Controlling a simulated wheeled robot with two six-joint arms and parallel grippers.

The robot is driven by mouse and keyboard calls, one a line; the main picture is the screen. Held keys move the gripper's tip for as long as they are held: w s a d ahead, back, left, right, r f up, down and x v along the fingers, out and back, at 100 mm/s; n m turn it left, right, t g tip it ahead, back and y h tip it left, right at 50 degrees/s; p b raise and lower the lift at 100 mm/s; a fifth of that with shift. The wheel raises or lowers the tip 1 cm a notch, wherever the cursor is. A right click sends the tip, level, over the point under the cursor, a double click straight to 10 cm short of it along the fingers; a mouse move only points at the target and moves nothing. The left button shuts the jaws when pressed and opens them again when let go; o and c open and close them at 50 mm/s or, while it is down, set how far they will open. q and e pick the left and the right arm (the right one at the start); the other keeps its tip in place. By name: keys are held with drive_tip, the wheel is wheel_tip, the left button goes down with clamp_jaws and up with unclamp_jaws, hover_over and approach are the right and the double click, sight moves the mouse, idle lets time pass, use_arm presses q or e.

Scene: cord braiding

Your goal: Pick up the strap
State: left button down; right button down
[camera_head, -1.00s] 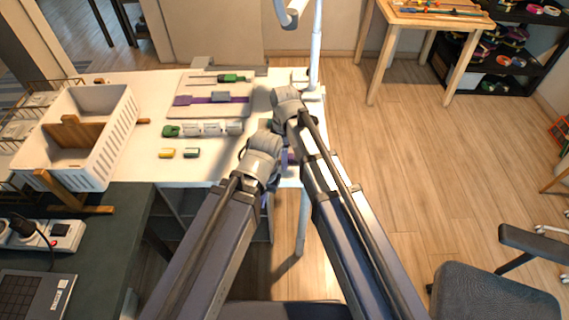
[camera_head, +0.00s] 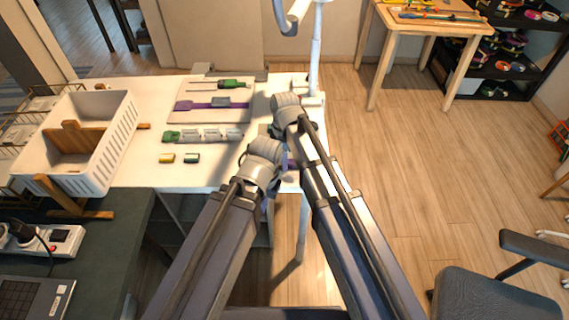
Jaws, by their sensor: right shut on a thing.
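A purple strap (camera_head: 292,164) shows in small part between my two wrists, at the table's right front edge; the rest is hidden by my arms. My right gripper (camera_head: 277,130) is over this edge, with its jaws mostly hidden behind the wrist, shut on the strap. My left gripper (camera_head: 272,138) is lower and close beside it; its fingers are hidden, so I cannot tell whether they are open. Another purple band with a grey buckle (camera_head: 212,103) lies flat on a light board (camera_head: 240,116) farther back.
A green-ended row of grey pieces (camera_head: 203,135) and two small spools (camera_head: 192,158) lie left of my grippers. A white crate (camera_head: 115,140) stands at the left. A white post (camera_head: 315,60) rises at the table's back right.

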drive_tip(key=shift+r, duration=0.1)
wheel_tip(320, 180, up, 10)
drive_tip(key=p, duration=1)
drive_tip(key=shift+d, duration=0.1)
